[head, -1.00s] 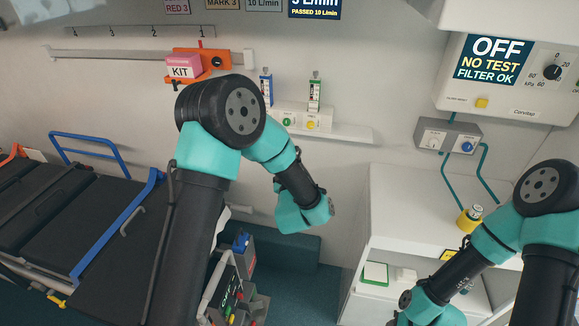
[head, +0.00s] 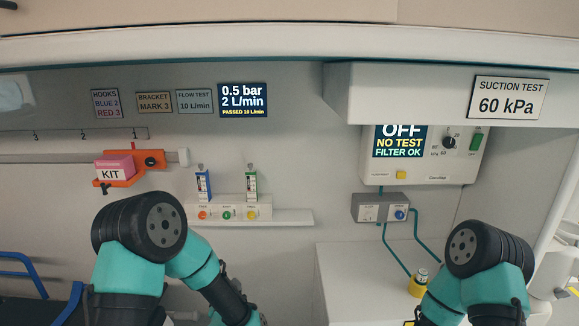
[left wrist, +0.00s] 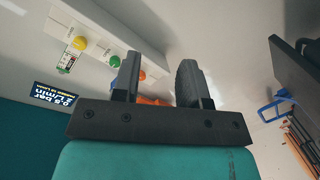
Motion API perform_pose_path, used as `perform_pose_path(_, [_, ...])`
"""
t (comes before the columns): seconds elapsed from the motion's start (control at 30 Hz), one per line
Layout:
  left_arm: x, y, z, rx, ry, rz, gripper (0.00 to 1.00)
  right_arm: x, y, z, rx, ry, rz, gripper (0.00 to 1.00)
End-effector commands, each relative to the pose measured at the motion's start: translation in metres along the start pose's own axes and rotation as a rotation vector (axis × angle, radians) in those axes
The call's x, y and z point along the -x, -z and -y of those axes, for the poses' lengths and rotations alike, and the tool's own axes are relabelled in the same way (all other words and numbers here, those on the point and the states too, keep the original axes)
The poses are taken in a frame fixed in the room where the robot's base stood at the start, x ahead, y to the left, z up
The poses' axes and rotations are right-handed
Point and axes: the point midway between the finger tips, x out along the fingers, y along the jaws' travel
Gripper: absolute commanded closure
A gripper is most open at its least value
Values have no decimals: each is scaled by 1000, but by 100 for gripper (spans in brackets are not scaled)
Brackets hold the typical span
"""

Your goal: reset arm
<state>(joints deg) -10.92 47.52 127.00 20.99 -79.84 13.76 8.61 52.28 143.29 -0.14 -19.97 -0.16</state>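My left arm (head: 130,275) stands at the lower left of the head view, its forearm bent down to the right; its fingers do not show there. In the left wrist view, my left gripper (left wrist: 160,78) has its two fingers apart with nothing held between them. The wall shows beyond them. My right arm (head: 480,265) shows at the lower right of the head view. Its gripper is hidden below the frame edge.
An orange bracket with a pink kit box (head: 114,168) hangs on a wall rail. Two flow meters (head: 203,185) stand over a ledge. The suction unit (head: 425,155) reads OFF, NO TEST. A yellow-ringed bottle (head: 419,284) stands on the white counter (head: 345,285).

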Motion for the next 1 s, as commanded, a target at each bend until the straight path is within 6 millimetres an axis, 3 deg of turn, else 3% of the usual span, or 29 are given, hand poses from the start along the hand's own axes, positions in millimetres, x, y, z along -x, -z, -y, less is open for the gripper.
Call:
perform_pose_path(0.03, [5,-16,21,-26,28,92,60,0,0,0,0,0,0,57])
perform_pose_path(0.27, [53,-90,101,-141,120,552,60,0,0,0,0,0,0,57])
perform_pose_path(0.5, [145,-146,170,-218,173,1041,60,0,0,0,0,0,0,57])
perform_pose_path(0.6, [184,-157,189,-234,179,1215,60,0,0,0,0,0,0,57])
perform_pose_path(0.73, [218,-164,201,-244,176,1359,60,0,0,0,0,0,0,57])
perform_pose_path(1.0, [228,-165,204,-248,172,1404,60,0,0,0,0,0,0,57])
